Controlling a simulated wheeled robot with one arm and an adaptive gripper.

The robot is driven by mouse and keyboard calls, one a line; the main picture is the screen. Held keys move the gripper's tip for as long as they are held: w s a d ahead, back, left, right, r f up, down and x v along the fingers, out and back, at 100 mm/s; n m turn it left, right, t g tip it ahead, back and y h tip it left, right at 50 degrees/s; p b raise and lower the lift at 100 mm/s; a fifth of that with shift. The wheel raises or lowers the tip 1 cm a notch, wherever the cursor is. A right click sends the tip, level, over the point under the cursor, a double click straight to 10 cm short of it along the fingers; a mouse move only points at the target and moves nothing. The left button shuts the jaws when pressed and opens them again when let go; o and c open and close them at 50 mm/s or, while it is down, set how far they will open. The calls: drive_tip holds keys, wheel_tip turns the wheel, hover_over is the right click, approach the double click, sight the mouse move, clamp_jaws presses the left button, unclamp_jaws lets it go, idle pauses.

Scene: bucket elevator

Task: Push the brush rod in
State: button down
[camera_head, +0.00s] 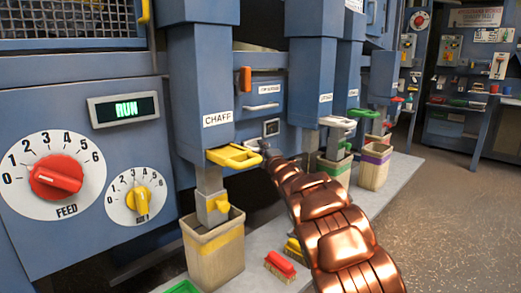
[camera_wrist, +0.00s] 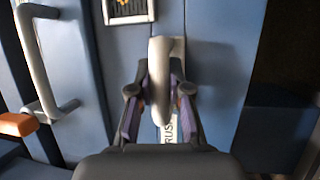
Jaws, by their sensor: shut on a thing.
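The brush rod shows in the wrist view as a pale grey rounded handle (camera_wrist: 159,68) in front of a blue panel. A white label reading partly "RUSH" is beside and behind it. My gripper (camera_wrist: 159,91) has one finger on each side of this handle and is shut on it. In the head view my gripper (camera_head: 268,150) is at the far end of my copper arm, close to the machine front, behind the yellow slide of the CHAFF spout. The arm and spout mostly hide the rod there, and how far it stands out cannot be told.
A grey bar handle (camera_wrist: 40,65) and an orange grip (camera_wrist: 15,124) are left of my gripper. The CHAFF spout (camera_head: 203,90) stands close to my arm, above a bucket (camera_head: 214,258). A red brush (camera_head: 280,264) lies on the plinth. Open floor is at right.

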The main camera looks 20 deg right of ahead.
drive_tip(key=shift+a, duration=0.1)
drive_tip(key=c, duration=1.1)
unclamp_jaws()
drive_tip(key=shift+w, duration=0.1)
drive_tip(key=s+f, duration=0.2)
drive_tip(key=s, duration=0.9)
drive_tip(key=shift+s+d, duration=0.35)
drive_tip(key=shift+s, duration=0.05)
